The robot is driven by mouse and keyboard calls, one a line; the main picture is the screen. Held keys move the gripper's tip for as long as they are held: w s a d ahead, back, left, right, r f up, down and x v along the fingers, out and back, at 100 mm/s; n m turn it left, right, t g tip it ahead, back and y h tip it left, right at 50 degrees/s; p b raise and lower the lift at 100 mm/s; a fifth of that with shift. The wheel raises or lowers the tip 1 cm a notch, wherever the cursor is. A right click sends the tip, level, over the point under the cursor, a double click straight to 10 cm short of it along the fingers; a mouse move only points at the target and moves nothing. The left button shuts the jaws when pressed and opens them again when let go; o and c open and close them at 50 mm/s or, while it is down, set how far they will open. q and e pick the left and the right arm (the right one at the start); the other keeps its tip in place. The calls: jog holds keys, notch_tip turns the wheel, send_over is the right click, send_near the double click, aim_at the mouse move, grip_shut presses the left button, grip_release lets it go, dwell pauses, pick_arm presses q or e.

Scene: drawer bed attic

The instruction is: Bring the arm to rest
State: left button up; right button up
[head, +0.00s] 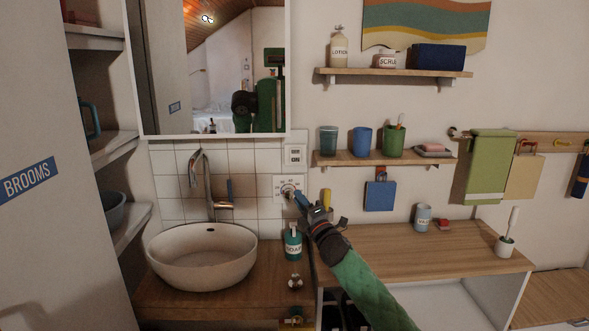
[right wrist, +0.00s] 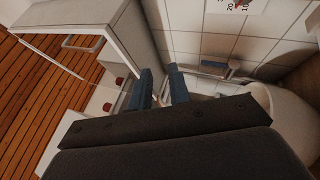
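My right arm, with a green sleeve, reaches up from the bottom of the head view. Its right gripper (head: 304,200) is in front of the wall, just below and right of a white dial panel (head: 281,183). In the right wrist view the two blue fingers of the right gripper (right wrist: 160,88) stand apart, with nothing held between them. Part of the numbered panel (right wrist: 238,5) shows at the top of that view, apart from the fingers.
A round basin (head: 200,268) with a tall tap (head: 206,180) is at left. A teal bottle (head: 293,243) stands beside the right arm. A wooden counter (head: 400,243) holds a cup (head: 423,217) and a brush in a holder (head: 505,245). A shelf with cups (head: 350,158) is above.

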jog(key=s+d+f+m+g+h, duration=0.25)
jog(key=s+f+m, duration=0.25)
jog(key=s+f, duration=0.4)
jog(key=s+d+f+m+g+h, duration=0.2)
jog(key=s+f+m+h, duration=0.2)
jog(key=s+f+m, duration=0.5)
jog(key=s+d+f+m+g+h, duration=0.25)
jog(key=s+f, duration=0.45)
jog(key=f, duration=0.5)
pick_arm(q)
jog(key=shift+s+a+r+p, duration=0.2)
jog(key=shift+a+r+p, duration=0.15)
jog(key=shift+r, duration=0.2)
jog(key=shift+s+a+r+p, duration=0.15)
jog(key=shift+a+r+p, duration=0.15)
jog(key=shift+r, duration=0.25)
pick_arm(e)
jog(key=s+d+f+m+g, duration=0.1)
jog(key=s+f+m+g, duration=0.1)
jog(key=s, duration=1)
jog(key=s+d+f+m+g, duration=0.2)
jog(key=s+f+m+g, duration=0.1)
jog(key=s, duration=0.9)
jog(key=s+d+f+m+g+h, duration=0.1)
jog(key=s+f+g, duration=0.3)
jog(key=s, duration=0.8)
jog(key=shift+s+d+f+m+g, duration=0.4)
jog(key=shift+d+m, duration=0.15)
jog(key=shift+m, duration=0.3)
